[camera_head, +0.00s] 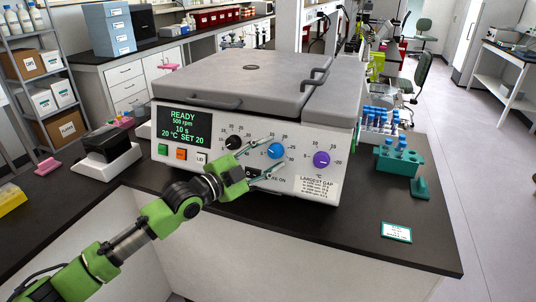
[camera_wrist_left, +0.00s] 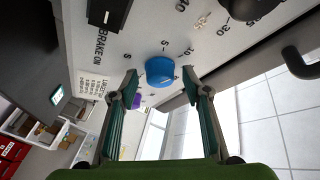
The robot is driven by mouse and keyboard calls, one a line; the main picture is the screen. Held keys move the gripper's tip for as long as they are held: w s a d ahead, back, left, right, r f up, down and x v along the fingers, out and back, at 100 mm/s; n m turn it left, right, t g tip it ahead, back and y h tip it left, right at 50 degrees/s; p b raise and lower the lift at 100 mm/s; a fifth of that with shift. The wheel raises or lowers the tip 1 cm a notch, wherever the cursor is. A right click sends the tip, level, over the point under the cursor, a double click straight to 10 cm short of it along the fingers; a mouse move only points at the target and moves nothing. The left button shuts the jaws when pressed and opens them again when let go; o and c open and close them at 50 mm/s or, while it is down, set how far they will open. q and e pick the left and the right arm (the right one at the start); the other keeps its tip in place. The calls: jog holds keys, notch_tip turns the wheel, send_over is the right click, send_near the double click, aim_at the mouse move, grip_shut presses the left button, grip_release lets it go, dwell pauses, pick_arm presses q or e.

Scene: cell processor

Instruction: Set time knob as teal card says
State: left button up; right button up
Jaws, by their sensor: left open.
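The cell processor (camera_head: 250,115) is a grey-lidded machine with a white front. Its display (camera_head: 184,125) reads READY, 500 rpm, 10 s, 20 °C SET 20. A blue knob (camera_head: 276,151), likely the time knob, sits between a black knob (camera_head: 233,143) and a purple knob (camera_head: 321,159). My left gripper (camera_head: 268,160) is open in front of the panel. In the left wrist view the blue knob (camera_wrist_left: 160,70) lies between the open fingertips, with no clear contact. The teal-edged card (camera_head: 397,232) lies on the counter at right; its writing is too small to read. My right gripper is out of view.
A teal tube rack (camera_head: 398,163) and a teal block (camera_head: 420,189) stand right of the machine. A black-and-white device (camera_head: 107,150) stands left. The machine's lid handles (camera_head: 197,101) jut out above the panel. The front right of the counter is mostly clear.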

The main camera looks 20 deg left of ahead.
pick_arm(q)
jog(key=c, duration=1.1)
jog(key=n+t, duration=0.1)
jog(key=n, duration=0.1)
jog(key=n+y+p, duration=0.1)
jog(key=n, duration=0.1)
jog(key=n+t+p, duration=0.1)
jog(key=shift+s+d+f+n+t+y, duration=0.1)
jog(key=shift+d+f+n+t+y, duration=0.1)
jog(key=shift+d+n+t+y, duration=0.15)
jog(key=n+y+p, duration=0.1)
jog(key=n, duration=0.2)
jog(key=n+t+y+p, duration=0.1)
jog(key=n+y, duration=0.1)
jog(key=n, duration=0.1)
jog(key=shift+f+t, duration=0.1)
jog(key=shift+t, duration=0.15)
jog(key=shift+n+y+p, duration=0.3)
jog(key=shift+n+y, duration=0.05)
jog(key=shift+y, duration=0.2)
